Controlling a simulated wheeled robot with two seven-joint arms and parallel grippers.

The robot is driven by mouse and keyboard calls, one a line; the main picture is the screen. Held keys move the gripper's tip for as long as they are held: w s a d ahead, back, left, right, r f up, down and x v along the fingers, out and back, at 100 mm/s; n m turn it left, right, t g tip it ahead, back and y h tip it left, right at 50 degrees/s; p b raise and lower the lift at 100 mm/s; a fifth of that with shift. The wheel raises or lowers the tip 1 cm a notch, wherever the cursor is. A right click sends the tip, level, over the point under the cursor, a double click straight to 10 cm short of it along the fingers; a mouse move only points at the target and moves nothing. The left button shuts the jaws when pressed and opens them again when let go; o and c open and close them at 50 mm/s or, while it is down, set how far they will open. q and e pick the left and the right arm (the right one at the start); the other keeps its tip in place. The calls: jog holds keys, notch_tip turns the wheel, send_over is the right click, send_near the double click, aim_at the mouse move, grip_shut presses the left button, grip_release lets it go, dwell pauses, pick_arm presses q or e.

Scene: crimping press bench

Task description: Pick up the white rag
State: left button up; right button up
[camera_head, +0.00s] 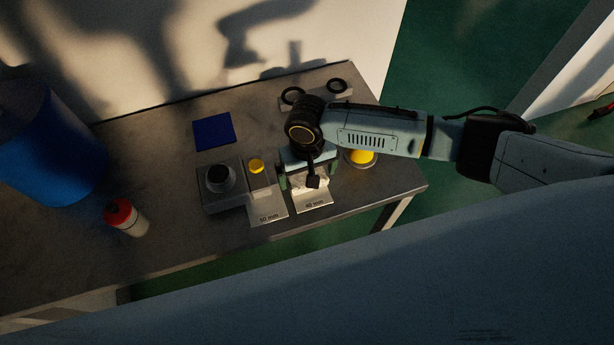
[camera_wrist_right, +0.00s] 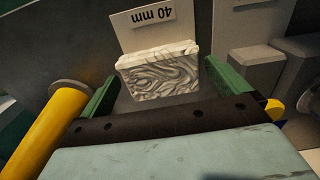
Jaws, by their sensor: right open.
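The white rag (camera_wrist_right: 158,74) shows in the right wrist view as a folded, block-like white bundle with grey swirls, at the edge of a pale plate marked 40 mm (camera_wrist_right: 150,30). My right gripper (camera_wrist_right: 165,92) is open, with one green finger on each side of the rag. In the head view my right gripper (camera_head: 309,176) points down over the bench, hiding most of the rag. My left gripper is not in view.
A red-capped bottle (camera_head: 126,217), blue bin (camera_head: 50,150) and blue square (camera_head: 214,131) are farther left on the bench.

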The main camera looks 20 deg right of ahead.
jog(key=shift+f, duration=0.4)
jog(key=shift+c, duration=0.3)
jog(key=c, duration=0.8)
notch_tip(320, 180, up, 10)
jog(key=shift+r+p, duration=0.1)
jog(key=shift+p, duration=0.3)
jog(key=shift+c, duration=0.2)
